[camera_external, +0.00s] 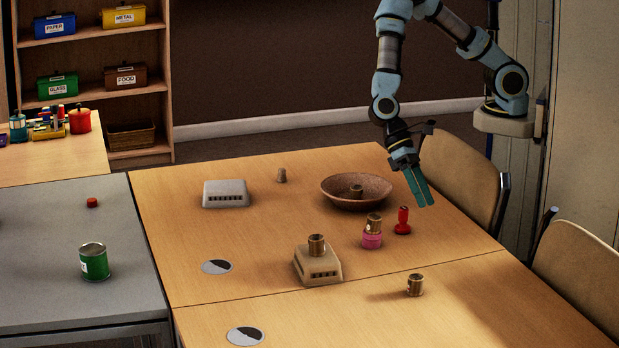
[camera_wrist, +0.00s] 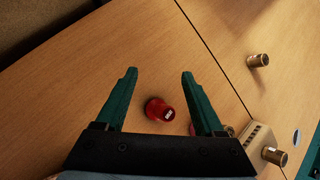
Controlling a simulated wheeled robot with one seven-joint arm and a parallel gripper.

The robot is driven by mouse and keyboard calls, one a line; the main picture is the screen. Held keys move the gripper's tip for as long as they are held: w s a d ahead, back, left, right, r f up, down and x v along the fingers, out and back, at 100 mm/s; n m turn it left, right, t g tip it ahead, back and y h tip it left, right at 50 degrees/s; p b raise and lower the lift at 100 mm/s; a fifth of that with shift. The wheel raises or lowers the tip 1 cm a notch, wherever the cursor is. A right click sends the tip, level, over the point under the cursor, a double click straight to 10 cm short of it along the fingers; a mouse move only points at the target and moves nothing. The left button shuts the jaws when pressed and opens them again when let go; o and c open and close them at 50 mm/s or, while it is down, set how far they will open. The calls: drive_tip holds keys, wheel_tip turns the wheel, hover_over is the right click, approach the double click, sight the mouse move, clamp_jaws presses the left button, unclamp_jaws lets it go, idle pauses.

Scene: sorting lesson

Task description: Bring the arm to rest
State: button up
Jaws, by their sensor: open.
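My gripper (camera_external: 420,190) hangs at the end of my bent arm, over the right part of the wooden table (camera_external: 300,190), pointing down. Its green fingers are spread apart with nothing held between them; in the wrist view they show open (camera_wrist: 159,74). A small red figure-shaped object (camera_external: 402,222) stands on the table just left of the fingertips in the external view. In the wrist view the red object (camera_wrist: 158,110) appears between the fingers, lower down on the table. The fingers look clear of it.
A brown bowl (camera_external: 340,199) holding a small can is left of the gripper. A can on a pink piece (camera_external: 371,240), a can on a beige box (camera_external: 318,268) and a lone can (camera_external: 415,286) stand nearby. Chairs (camera_external: 458,175) line the right edge.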

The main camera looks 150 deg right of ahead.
drive_tip(key=s+a+r+n+h, duration=0.3)
drive_tip(key=s+r+n, duration=0.2)
drive_tip(key=s+n, duration=0.3)
drive_tip(key=s+a+r+n+g+h+p, duration=0.1)
drive_tip(key=s+a+r+n+h, duration=0.2)
drive_tip(key=s+r+n, duration=0.3)
drive_tip(key=shift+s+a+r+n+g+h, duration=0.2)
drive_tip(key=shift+s+a+n+g+h, duration=0.15)
drive_tip(key=shift+s+n+h, duration=0.6)
